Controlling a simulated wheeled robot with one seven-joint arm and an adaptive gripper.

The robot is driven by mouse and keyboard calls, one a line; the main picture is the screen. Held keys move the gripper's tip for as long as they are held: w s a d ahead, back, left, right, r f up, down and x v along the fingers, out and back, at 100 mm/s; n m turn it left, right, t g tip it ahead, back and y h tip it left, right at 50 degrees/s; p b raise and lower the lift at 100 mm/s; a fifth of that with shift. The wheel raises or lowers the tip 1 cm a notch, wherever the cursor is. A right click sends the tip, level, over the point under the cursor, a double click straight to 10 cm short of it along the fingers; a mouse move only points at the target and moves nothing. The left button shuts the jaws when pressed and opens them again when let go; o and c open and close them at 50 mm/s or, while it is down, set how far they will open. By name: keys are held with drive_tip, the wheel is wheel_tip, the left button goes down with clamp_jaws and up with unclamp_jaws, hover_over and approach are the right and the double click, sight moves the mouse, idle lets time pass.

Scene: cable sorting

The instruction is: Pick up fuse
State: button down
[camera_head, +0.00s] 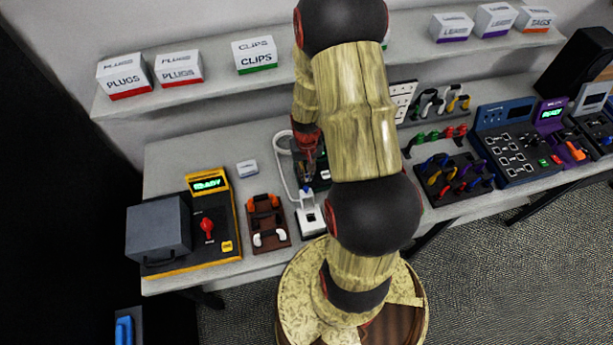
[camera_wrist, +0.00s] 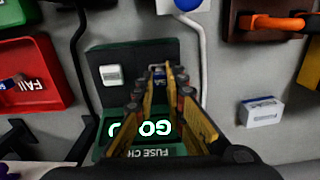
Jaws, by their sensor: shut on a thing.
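My gripper (camera_wrist: 160,78) points down at the green fuse checker, its yellow fingers closed on a small bluish-grey fuse (camera_wrist: 158,72). Only a little of the fuse shows between the fingertips. I cannot tell whether it still touches the checker. The fuse checker (camera_wrist: 110,54) has a dark raised back part and a lit display reading GO.
A red FAIL tray (camera_wrist: 62,98) lies left of the checker in the wrist view. A small white box (camera_wrist: 262,113) and a brown rack (camera_head: 281,235) with orange-handled pieces are nearby. A white cable and a white stand (camera_head: 311,222) are close to my gripper. A yellow-and-black machine (camera_head: 233,222) stands left.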

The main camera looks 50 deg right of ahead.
drive_tip(key=shift+r, duration=0.1)
drive_tip(key=shift+r, duration=0.6)
drive_tip(key=s+r+p, duration=0.4)
drive_tip(key=s+r, duration=1)
drive_tip(key=shift+a+r, duration=0.2)
drive_tip(key=shift+r, duration=0.15)
